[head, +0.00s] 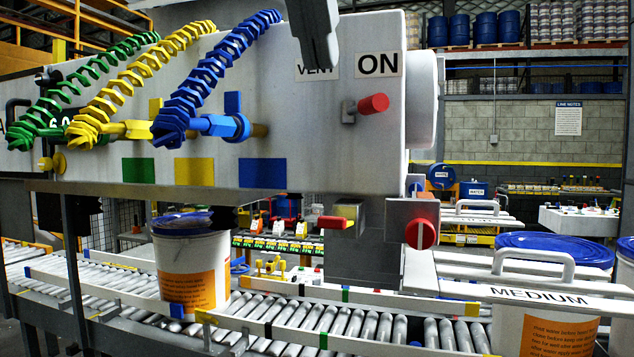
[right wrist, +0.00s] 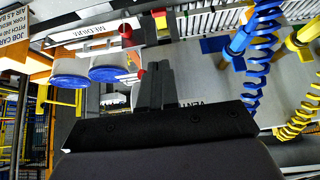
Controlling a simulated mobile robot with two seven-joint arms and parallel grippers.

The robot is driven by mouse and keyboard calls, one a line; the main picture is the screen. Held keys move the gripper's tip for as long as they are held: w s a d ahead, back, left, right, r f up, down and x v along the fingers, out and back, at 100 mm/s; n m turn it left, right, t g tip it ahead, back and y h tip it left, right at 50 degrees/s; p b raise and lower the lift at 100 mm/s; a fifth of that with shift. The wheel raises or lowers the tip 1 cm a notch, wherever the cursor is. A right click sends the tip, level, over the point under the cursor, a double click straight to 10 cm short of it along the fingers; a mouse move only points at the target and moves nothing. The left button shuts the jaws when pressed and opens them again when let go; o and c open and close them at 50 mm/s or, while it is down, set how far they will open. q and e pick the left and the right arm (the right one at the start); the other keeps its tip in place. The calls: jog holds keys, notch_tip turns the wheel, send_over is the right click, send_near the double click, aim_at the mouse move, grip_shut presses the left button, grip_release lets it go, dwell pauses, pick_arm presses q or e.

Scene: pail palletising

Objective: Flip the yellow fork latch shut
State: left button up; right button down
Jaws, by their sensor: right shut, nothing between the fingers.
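A small yellow block (head: 345,211) with a red tab (head: 332,222) sits on the grey bracket under the right end of the machine; I take it for the yellow fork latch. The yellow piece also shows at the top of the right wrist view (right wrist: 160,18). I cannot tell clearly whether it is open or shut. A red round knob (head: 422,234) is to its right. My right gripper (head: 322,64) is shut and empty, pointing down in front of the VENT label, well above the latch. Its fingers show in the right wrist view (right wrist: 157,66). My left gripper is out of view.
A red valve handle (head: 373,104) sticks out below the ON label. Green, yellow and blue (head: 215,75) coiled hoses hang at the left. A white plate marked MEDIUM (head: 560,298) is at the lower right. A pail (head: 188,265) stands on the roller conveyor (head: 350,325).

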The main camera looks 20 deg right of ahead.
send_over(338, 221)
notch_tip(338, 221, down, 8)
jog(key=f, duration=0.4)
jog(key=shift+s+a, duration=0.4)
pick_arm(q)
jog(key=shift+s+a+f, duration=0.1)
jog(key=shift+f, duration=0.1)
pick_arm(e)
jog(key=shift+f, duration=0.15)
pick_arm(q)
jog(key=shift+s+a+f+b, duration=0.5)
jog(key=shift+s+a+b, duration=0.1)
jog(key=shift+b, duration=0.1)
pick_arm(e)
jog(key=shift+s+f+t+h, duration=0.1)
jog(key=shift+f+t+h, duration=0.1)
jog(key=shift+t+h, duration=0.35)
